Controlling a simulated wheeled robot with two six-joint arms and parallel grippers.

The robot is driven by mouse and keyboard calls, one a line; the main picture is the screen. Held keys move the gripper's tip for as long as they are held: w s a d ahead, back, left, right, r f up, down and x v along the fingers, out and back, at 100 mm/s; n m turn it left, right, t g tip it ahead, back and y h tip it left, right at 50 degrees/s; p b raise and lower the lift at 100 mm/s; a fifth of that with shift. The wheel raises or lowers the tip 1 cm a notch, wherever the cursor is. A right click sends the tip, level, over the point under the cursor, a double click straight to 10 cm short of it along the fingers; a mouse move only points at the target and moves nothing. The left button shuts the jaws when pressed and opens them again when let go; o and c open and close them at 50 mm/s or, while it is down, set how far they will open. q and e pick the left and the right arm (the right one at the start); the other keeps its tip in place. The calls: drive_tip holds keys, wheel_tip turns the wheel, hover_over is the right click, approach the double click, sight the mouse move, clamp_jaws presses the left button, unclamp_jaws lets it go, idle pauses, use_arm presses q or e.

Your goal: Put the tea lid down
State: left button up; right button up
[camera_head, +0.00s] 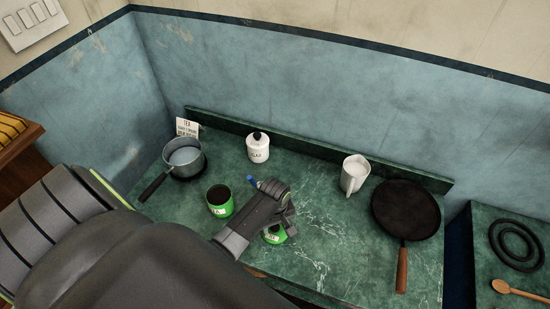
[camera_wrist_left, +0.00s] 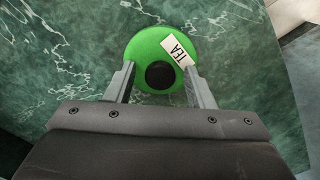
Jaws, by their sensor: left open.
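The tea lid (camera_wrist_left: 150,42) is a green disc with a black knob (camera_wrist_left: 160,75) and a white TEA label. In the head view the tea lid (camera_head: 275,238) shows partly below my left gripper (camera_head: 284,222) and appears to lie on the green counter. My left gripper (camera_wrist_left: 160,86) is open, its two fingers on either side of the knob with gaps between. A green canister (camera_head: 219,203) with a pale label stands without a lid to the left of the gripper. My right gripper is not in view.
A saucepan (camera_head: 184,157) stands at the back left by a TEA sign (camera_head: 187,127). A white sugar jar (camera_head: 257,150) and a white jug (camera_head: 354,174) stand at the back. A frying pan (camera_head: 406,211) lies at the right. The counter (camera_head: 335,250) between lid and pan is clear.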

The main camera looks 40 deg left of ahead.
sight(275, 227)
use_arm(q)
wheel_tip(275, 227, up, 12)
drive_tip(key=b, duration=0.1)
idle(0.5)
idle(0.4)
